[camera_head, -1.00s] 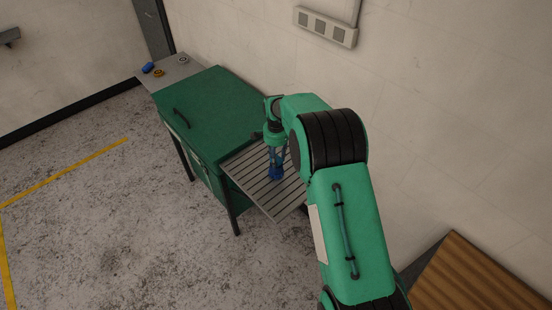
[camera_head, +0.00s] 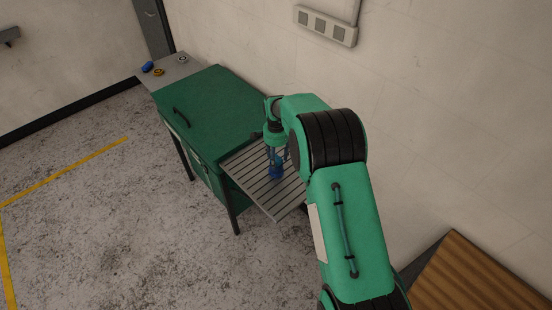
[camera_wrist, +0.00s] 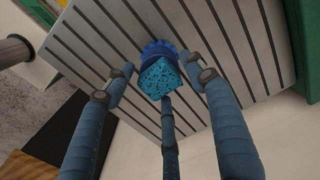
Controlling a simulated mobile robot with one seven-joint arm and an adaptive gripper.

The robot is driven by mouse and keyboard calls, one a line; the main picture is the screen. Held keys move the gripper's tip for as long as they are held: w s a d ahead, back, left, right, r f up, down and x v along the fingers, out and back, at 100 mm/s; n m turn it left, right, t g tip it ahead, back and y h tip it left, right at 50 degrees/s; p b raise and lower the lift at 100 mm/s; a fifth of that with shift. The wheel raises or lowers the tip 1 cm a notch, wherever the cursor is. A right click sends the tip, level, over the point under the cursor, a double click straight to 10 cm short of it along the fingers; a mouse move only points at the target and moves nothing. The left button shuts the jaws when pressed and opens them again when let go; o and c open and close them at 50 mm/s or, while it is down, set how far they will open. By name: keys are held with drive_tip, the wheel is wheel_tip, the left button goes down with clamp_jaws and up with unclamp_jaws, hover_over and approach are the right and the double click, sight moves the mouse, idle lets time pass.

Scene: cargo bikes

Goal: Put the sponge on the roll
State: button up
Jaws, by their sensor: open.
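The sponge (camera_wrist: 160,78) is a light blue speckled block in the wrist view. It lies against a darker blue round piece with a ridged edge (camera_wrist: 158,48), perhaps the roll, over the slatted side shelf (camera_wrist: 215,25). The sponge appears to rest on it, but the contact is hidden. In the head view the blue pieces (camera_head: 276,173) show small on the slatted shelf, under my gripper (camera_head: 275,162). My gripper (camera_wrist: 160,86) has blue fingers spread around the sponge, with gaps at the sides; it is open.
The shelf joins a green cabinet (camera_head: 215,100) by the wall. A grey far shelf (camera_head: 170,82) holds a blue item (camera_head: 147,67), an orange ring (camera_head: 159,72) and a grey ring (camera_head: 183,59). A brown slatted surface (camera_head: 475,275) is at lower right. The floor at left is clear.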

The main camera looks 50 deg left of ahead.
wheel_tip(320, 180, up, 12)
drive_tip(key=b, duration=0.1)
drive_tip(key=shift+r, duration=0.15)
idle(0.5)
idle(0.6)
drive_tip(key=shift+w, duration=0.1)
